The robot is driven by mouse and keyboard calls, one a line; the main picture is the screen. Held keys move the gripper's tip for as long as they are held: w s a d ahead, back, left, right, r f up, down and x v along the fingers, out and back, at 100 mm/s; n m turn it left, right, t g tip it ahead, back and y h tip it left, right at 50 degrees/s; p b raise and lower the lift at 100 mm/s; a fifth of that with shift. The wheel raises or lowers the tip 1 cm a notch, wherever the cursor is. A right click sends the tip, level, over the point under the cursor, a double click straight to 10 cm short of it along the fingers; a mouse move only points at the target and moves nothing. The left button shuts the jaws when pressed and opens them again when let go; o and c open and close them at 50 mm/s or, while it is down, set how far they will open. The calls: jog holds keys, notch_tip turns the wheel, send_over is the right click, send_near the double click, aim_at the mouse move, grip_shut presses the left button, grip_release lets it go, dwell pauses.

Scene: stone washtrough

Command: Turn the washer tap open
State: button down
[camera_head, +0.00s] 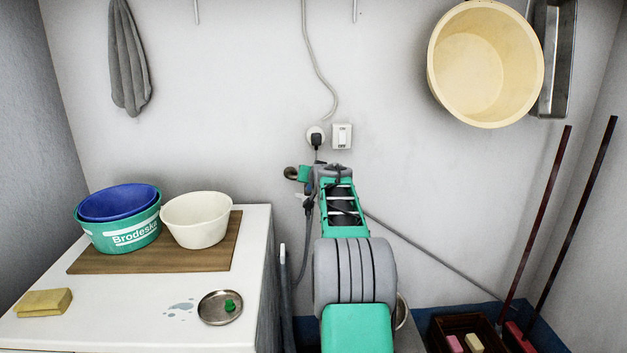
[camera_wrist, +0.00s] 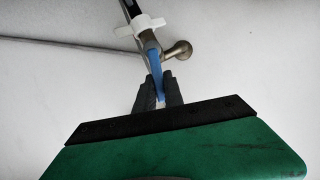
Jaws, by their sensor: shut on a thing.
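In the wrist view the washer tap has a metal body with a rounded brass-coloured end (camera_wrist: 178,50) and a blue lever (camera_wrist: 154,62). The lever runs down between the two dark fingers of my gripper (camera_wrist: 160,88), which are shut on it. A white fitting (camera_wrist: 140,26) sits on the tap, with a dark hose or pipe above it in the picture. In the head view the rounded tap end (camera_head: 291,173) shows left of my arm, by the wall. My arm hides most of the tap and lever there.
A white washer top (camera_head: 150,290) on the left carries a wooden board (camera_head: 90,263), basins, a yellow sponge (camera_head: 43,302) and a metal dish (camera_head: 220,308). A plug and socket (camera_head: 315,137) are above the tap. A cream basin (camera_head: 485,65) hangs at right above two poles.

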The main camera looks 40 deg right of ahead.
jog(key=shift+w+a+n+g+h, duration=0.4)
jog(key=shift+a+n+h, duration=0.15)
jog(key=shift+n, duration=0.45)
jog(key=c, duration=1.4)
grip_release()
jog(key=shift+c, duration=0.2)
jog(key=shift+s+r, duration=0.1)
jog(key=b+v, duration=0.1)
jog(key=v, duration=0.6)
jog(key=shift+s+a, duration=0.2)
jog(key=shift+a, duration=0.05)
jog(key=shift+r, duration=0.1)
